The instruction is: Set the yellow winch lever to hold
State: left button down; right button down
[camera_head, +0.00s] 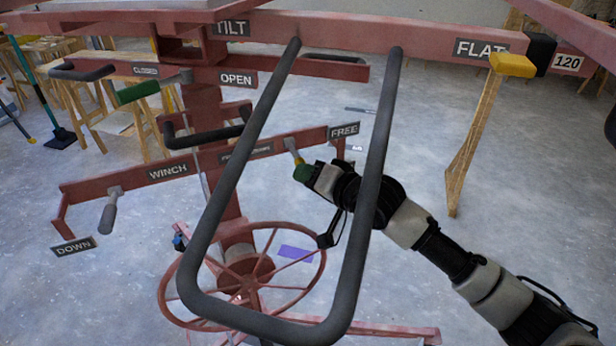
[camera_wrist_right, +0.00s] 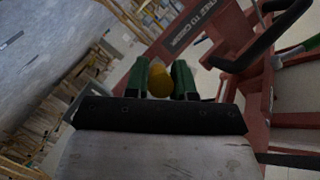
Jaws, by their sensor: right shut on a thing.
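The yellow winch lever (camera_head: 290,145) sits on the red crossbar labelled WINCH, close to the FREE sign (camera_head: 344,130) at the bar's right end. My right gripper (camera_head: 303,173) has green fingertips and is at the lever's lower end, where it hides the grip. In the right wrist view the lever's yellow end (camera_wrist_right: 160,82) lies between the two green fingers, and the gripper is shut on it. No sign reading hold can be made out. The middle sign (camera_head: 246,150) on the bar is partly covered by the grey handle. My left gripper is not in view.
A large grey U-shaped handle (camera_head: 340,290) crosses in front of the bar and my right arm. A red handwheel (camera_head: 172,308) is below.

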jog(key=shift+w+a+f+n+t+y+b, duration=0.2)
jog(key=shift+f+t+y+b, duration=0.35)
jog(key=shift+b, duration=0.4)
jog(key=shift+w+d+f+n+t+y+b, duration=0.1)
jog(key=shift+f+n+t+y+b, duration=0.2)
jog(key=shift+f+b, duration=0.55)
jog(key=shift+w+a+f+n+t+y+b, duration=0.15)
jog(key=shift+f+t+y+b, duration=0.35)
jog(key=shift+b, duration=0.6)
jog(key=c, duration=0.9)
grip_release()
jog(key=shift+w, duration=0.1)
jog(key=shift+c, duration=0.2)
jog(key=shift+d, duration=0.1)
jog(key=r+v, duration=0.1)
jog(key=v, duration=0.9)
jog(key=shift+s+d+f+b, duration=0.25)
jog(key=shift+s+f+b, duration=0.1)
jog(key=shift+f, duration=0.1)
